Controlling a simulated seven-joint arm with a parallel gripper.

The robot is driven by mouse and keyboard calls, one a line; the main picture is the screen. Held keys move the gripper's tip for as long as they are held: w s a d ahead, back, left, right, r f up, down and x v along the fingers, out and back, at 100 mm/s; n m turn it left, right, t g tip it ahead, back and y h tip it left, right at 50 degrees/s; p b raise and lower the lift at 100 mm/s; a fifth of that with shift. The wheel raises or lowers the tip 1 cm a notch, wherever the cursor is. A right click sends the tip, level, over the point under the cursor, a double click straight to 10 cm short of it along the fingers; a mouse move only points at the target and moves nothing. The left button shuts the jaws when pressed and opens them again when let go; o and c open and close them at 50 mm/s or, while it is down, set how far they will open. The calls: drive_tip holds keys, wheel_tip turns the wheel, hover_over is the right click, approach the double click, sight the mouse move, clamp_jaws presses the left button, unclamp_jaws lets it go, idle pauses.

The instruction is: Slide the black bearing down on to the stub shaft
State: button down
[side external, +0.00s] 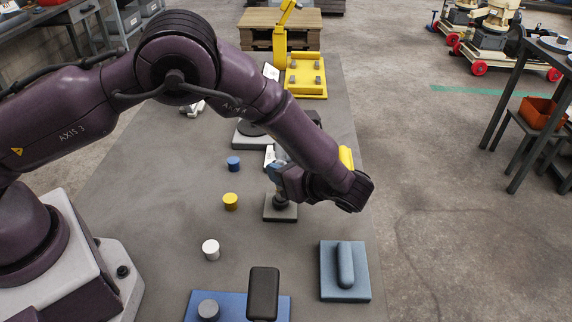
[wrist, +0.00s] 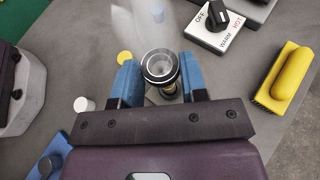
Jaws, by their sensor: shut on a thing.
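The black bearing (wrist: 161,67), a dark ring with a pale grey inside, sits between the blue fingertips of my gripper (wrist: 160,82) in the wrist view. My gripper (side external: 279,180) is shut on it. In the side view the gripper is low over a dark square base plate (side external: 281,215). A short dark upright piece shows between the fingers and the plate. In the wrist view, a brass-coloured part of what looks like the stub shaft (wrist: 172,89) shows just below the ring. I cannot tell whether the bearing is around the shaft or above it.
Blue (side external: 233,163), yellow (side external: 230,201) and white (side external: 211,249) cylinders stand left of the plate. An OFF/WARM/HOT switch box (wrist: 216,26) and a yellow brush (wrist: 286,77) are nearby. A blue-grey block (side external: 345,271) lies front right. Pale haze hangs near the bearing.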

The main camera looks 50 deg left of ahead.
sight(286, 204)
drive_tip(key=shift+f, duration=0.25)
idle(0.3)
drive_tip(key=shift+f, duration=0.3)
drive_tip(key=shift+f, duration=0.15)
idle(0.3)
drive_tip(key=shift+f, duration=0.65)
drive_tip(key=shift+f, duration=0.9)
drive_tip(key=shift+f, duration=0.3)
idle(0.5)
drive_tip(key=shift+f, duration=1.4)
